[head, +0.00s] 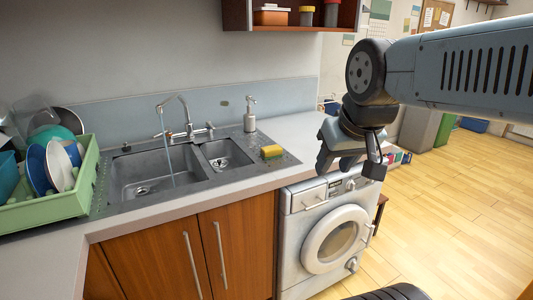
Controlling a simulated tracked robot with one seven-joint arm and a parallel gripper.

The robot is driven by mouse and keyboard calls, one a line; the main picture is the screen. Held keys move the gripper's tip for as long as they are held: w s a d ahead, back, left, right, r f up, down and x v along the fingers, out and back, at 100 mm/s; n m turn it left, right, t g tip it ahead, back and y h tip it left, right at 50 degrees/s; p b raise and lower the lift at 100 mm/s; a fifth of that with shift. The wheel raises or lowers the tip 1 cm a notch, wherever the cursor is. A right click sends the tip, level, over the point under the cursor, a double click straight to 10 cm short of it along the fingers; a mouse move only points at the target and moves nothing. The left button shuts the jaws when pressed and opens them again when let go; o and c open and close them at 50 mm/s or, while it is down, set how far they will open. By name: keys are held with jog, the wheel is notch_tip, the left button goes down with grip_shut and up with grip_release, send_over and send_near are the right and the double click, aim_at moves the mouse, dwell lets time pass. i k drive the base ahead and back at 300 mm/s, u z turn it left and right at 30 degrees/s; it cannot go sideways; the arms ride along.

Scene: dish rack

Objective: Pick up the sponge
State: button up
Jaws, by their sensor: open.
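The sponge (272,152) is a small yellow and dark green block. It lies on the steel sink surround, right of the small basin. My gripper (348,172) is open and empty, hanging to the right of the sponge and apart from it. It appears in front of the counter's right end, above the washing machine. No part of the sponge is hidden by my gripper.
A soap dispenser (250,115) stands behind the sponge. The tap (187,125) runs into the large basin (150,172). A green dish rack (60,205) with dishes stands at left. A wall shelf (238,15) hangs above. The washing machine (310,200) is below right.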

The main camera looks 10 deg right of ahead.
aim_at(268, 152)
jog(key=z, duration=0.05)
jog(key=i, duration=1)
jog(key=u, duration=0.05)
jog(key=k, duration=1)
jog(key=u, duration=0.6)
jog(key=i, duration=1.05)
jog(key=z, duration=0.45)
